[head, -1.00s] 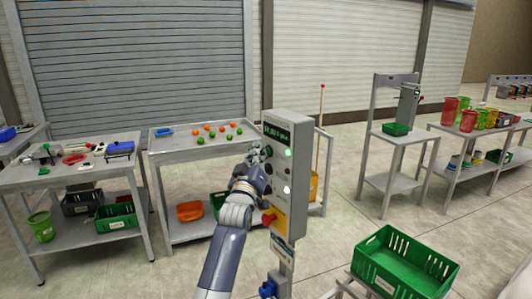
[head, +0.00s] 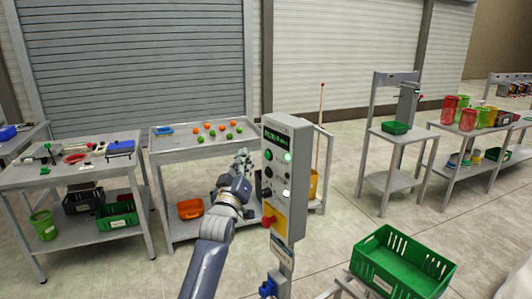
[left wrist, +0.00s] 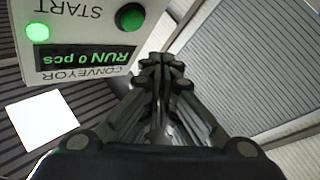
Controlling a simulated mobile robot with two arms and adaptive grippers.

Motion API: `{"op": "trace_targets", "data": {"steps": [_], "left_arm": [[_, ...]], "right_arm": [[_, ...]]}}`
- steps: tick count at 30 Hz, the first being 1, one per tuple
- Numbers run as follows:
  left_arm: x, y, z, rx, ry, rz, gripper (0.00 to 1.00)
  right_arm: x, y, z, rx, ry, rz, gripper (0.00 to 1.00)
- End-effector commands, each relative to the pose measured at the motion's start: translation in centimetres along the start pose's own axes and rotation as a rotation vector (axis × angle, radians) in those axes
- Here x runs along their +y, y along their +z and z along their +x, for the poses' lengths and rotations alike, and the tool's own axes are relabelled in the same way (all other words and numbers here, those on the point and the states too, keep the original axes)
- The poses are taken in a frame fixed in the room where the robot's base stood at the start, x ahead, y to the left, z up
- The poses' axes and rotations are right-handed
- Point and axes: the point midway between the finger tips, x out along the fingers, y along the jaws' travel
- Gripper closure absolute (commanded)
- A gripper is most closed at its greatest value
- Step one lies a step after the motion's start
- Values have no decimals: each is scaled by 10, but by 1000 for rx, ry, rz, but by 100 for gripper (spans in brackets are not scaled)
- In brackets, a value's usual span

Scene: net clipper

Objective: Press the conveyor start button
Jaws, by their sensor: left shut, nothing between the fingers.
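The grey control box (head: 287,200) stands on a post in the middle of the head view. Its green start button (head: 267,153) is on the upper front, under a green text display (head: 277,136), with a lit green lamp (head: 288,157) beside it. In the left wrist view the box is upside down: the start button (left wrist: 130,17) sits by the word START, the lamp (left wrist: 38,31) glows, and the display (left wrist: 85,60) reads RUN 0 pcs. My left gripper (head: 243,158) is shut and empty, left of the box and apart from the button. My right gripper is not in view.
A red stop knob on a yellow plate (head: 276,222) is low on the box. A green crate (head: 405,262) is at front right. A table with colored balls (head: 163,148) stands behind the gripper. Another table (head: 50,180) stands left.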

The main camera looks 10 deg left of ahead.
Motion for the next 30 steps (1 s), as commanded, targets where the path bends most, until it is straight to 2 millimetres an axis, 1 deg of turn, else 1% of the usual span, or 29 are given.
{"op": "trace_targets", "data": {"steps": [1, 7, 25, 26, 28, 29, 30], "left_arm": [[-3, -4, -4, -1, -2, 2, 100], [-9, -10, -13, -1, 0, 0, 100], [-10, -9, -14, -1, 0, -1, 100], [-10, -8, -14, -3, 0, 0, 100], [-14, 1, -16, -17, -6, 4, 100], [-18, 9, -18, -29, -11, 8, 100], [-24, 23, -23, -52, -21, 16, 100]], "right_arm": [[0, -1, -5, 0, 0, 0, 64], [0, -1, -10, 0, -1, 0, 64], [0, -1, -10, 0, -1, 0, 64], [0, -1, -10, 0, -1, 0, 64], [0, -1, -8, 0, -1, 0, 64], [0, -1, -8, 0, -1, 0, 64], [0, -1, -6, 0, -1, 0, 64]]}}
